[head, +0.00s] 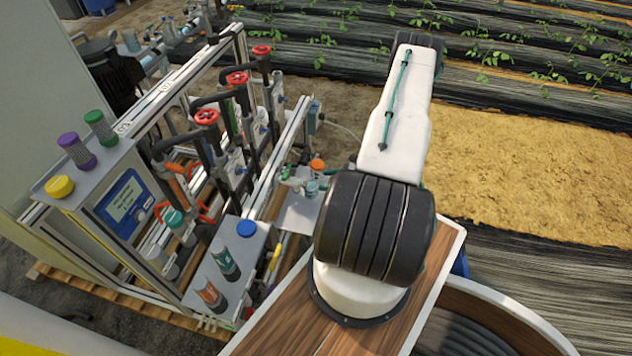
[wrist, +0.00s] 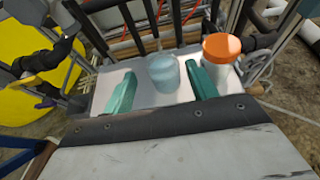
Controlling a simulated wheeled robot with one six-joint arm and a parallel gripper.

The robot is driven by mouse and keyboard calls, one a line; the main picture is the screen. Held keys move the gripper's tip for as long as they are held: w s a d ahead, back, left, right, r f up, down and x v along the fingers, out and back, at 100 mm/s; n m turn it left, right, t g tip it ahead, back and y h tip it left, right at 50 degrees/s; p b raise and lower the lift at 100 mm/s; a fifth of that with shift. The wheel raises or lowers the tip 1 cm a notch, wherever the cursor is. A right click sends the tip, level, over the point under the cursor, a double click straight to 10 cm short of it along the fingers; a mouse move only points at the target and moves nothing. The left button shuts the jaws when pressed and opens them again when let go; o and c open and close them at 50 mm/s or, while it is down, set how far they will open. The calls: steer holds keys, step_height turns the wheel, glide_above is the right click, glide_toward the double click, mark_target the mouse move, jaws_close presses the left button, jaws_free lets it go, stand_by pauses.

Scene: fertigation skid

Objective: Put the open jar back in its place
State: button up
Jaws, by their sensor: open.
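The open jar, a pale blue-grey cup without a lid, stands upright on a small metal shelf (wrist: 108,92); the jar (wrist: 163,75) is at the upper middle of the wrist view. My gripper (wrist: 162,82) is open, with one teal finger on each side of the jar. I cannot tell whether either finger touches it. In the head view the jar (head: 312,188) is small and partly hidden by my gripper (head: 304,183). A jar with an orange lid (wrist: 222,47) stands just right of the right finger.
The shelf is fixed to a pipe skid with red valve wheels (head: 207,117). On the left, a grey bench (head: 205,262) holds banded bottles and a flat blue cap (head: 246,228). Yellow, purple and green-capped jars (head: 75,150) stand on a cabinet. Pipes stand close behind the shelf.

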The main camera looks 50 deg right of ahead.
steer(key=w+a+r+n+g+y, duration=0.2)
steer(key=w+r+n, duration=0.15)
steer(key=r, duration=0.75)
steer(key=w+a+r+n+g+y, duration=0.25)
steer(key=r+n, duration=0.25)
steer(key=r, duration=0.5)
steer(key=w+a+r+n+g, duration=0.3)
steer(key=a+r+n+g, duration=0.35)
steer(key=a+r, duration=0.75)
steer(key=s+a+r+n+g+h, duration=0.1)
steer(key=s+a+r+n+h, duration=0.1)
steer(key=s+a+r+n, duration=0.45)
steer(key=s+a+r+n+g+h, duration=0.1)
steer(key=a+r+n+h, duration=0.15)
steer(key=a+r, duration=0.5)
steer(key=s+a+r+n+t+h, duration=0.1)
steer(key=s+a+r+n+h, duration=0.1)
steer(key=s, duration=0.5)
steer(key=s+a+r+n+h, duration=0.2)
steer(key=s+r+n+h, duration=0.1)
steer(key=s+r+n, duration=0.2)
steer(key=shift+s+a+n+t, duration=0.3)
steer(key=shift+s+a+t, duration=0.1)
steer(key=shift+s, duration=0.85)
